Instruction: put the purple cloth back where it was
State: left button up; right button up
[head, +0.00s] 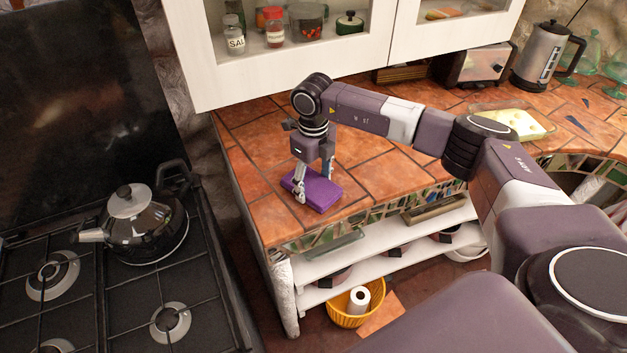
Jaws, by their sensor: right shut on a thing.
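The purple cloth (322,194) is a folded, flat block on the orange tiled counter (263,197), close to its front left corner. My right gripper (314,189) points straight down over the cloth and is shut on it. One finger shows at the cloth's left part and the other toward its back right. I cannot tell whether the cloth touches the tiles or is slightly above them. My left gripper does not show.
A black stove with a kettle (138,222) is on the left. White wall cabinets (296,75) hang low over the counter's back. A toaster (476,66), an electric kettle (546,57) and a cheese dish (513,123) stand farther right. Below are shelves and a yellow basket (347,316).

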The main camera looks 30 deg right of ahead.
jog(key=shift+f, duration=0.2)
jog(key=shift+f, duration=0.2)
jog(key=o, duration=1.1)
jog(key=shift+r, duration=0.1)
